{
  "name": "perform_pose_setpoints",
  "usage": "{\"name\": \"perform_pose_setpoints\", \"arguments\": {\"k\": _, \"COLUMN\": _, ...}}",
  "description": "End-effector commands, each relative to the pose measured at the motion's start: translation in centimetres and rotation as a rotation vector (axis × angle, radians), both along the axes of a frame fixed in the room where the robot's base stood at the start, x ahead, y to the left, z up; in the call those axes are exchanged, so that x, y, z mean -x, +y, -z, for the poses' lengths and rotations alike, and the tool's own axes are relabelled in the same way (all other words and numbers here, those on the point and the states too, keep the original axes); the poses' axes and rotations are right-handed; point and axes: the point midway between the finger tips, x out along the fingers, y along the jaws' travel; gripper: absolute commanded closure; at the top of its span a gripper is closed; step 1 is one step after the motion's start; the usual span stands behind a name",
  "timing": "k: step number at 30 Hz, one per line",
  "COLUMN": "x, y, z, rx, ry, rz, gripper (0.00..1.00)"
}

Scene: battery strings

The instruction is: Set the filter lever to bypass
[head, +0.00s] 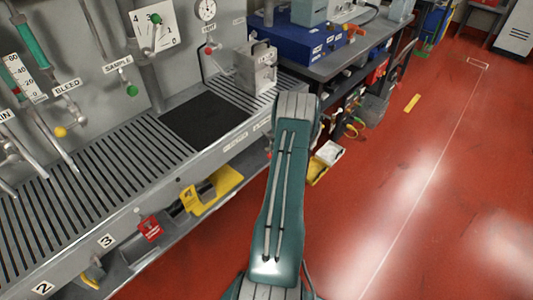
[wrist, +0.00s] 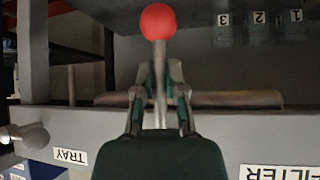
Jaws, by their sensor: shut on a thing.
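A lever with a red ball knob (wrist: 158,22) and a thin grey stem stands in the middle of the wrist view. My gripper (wrist: 160,90) is shut on the lever's stem, one finger on each side, with the red ball beyond the fingertips. A label ending in "ILTER" (wrist: 280,172) is cut off at the lower right of the wrist view. No bypass mark is readable. In the head view my green arm hides the gripper and the lever.
A "TRAY" label (wrist: 70,156) and a pale knob (wrist: 30,136) are at the left in the wrist view. A brownish bar (wrist: 235,98) lies behind the fingers. In the head view, a slatted bench (head: 100,165) is left and open red floor (head: 450,200) right.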

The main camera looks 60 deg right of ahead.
Motion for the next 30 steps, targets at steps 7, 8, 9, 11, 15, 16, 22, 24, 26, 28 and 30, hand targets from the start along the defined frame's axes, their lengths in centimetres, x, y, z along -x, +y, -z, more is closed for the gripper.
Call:
{"name": "perform_pose_setpoints", "arguments": {"k": 7, "x": -0.1, "y": -0.4, "z": -0.1, "rx": 0.009, "ry": -0.001, "rz": -0.001, "gripper": 1.00}}
{"name": "perform_pose_setpoints", "arguments": {"k": 8, "x": -0.1, "y": -0.3, "z": -0.1, "rx": 0.009, "ry": -0.001, "rz": -0.001, "gripper": 1.00}}
{"name": "perform_pose_setpoints", "arguments": {"k": 9, "x": -0.1, "y": -0.3, "z": -0.1, "rx": 0.009, "ry": -0.001, "rz": -0.001, "gripper": 1.00}}
{"name": "perform_pose_setpoints", "arguments": {"k": 11, "x": -0.1, "y": -0.3, "z": -0.1, "rx": 0.009, "ry": -0.001, "rz": 0.001, "gripper": 1.00}}
{"name": "perform_pose_setpoints", "arguments": {"k": 15, "x": -0.1, "y": -0.3, "z": -0.1, "rx": 0.009, "ry": 0.000, "rz": 0.001, "gripper": 0.50}}
{"name": "perform_pose_setpoints", "arguments": {"k": 16, "x": -0.1, "y": -0.3, "z": -0.1, "rx": 0.008, "ry": -0.001, "rz": 0.000, "gripper": 0.50}}
{"name": "perform_pose_setpoints", "arguments": {"k": 22, "x": -0.1, "y": -0.2, "z": -0.1, "rx": 0.006, "ry": 0.000, "rz": 0.000, "gripper": 0.50}}
{"name": "perform_pose_setpoints", "arguments": {"k": 24, "x": 0.0, "y": -0.2, "z": -0.1, "rx": 0.006, "ry": 0.000, "rz": 0.000, "gripper": 0.50}}
{"name": "perform_pose_setpoints", "arguments": {"k": 26, "x": 0.0, "y": -0.1, "z": -0.2, "rx": 0.007, "ry": 0.000, "rz": 0.001, "gripper": 0.50}}
{"name": "perform_pose_setpoints", "arguments": {"k": 28, "x": 0.3, "y": 0.0, "z": -0.5, "rx": 0.007, "ry": 0.000, "rz": 0.001, "gripper": 0.50}}
{"name": "perform_pose_setpoints", "arguments": {"k": 30, "x": 0.8, "y": 0.1, "z": -1.1, "rx": 0.007, "ry": -0.001, "rz": 0.002, "gripper": 0.50}}
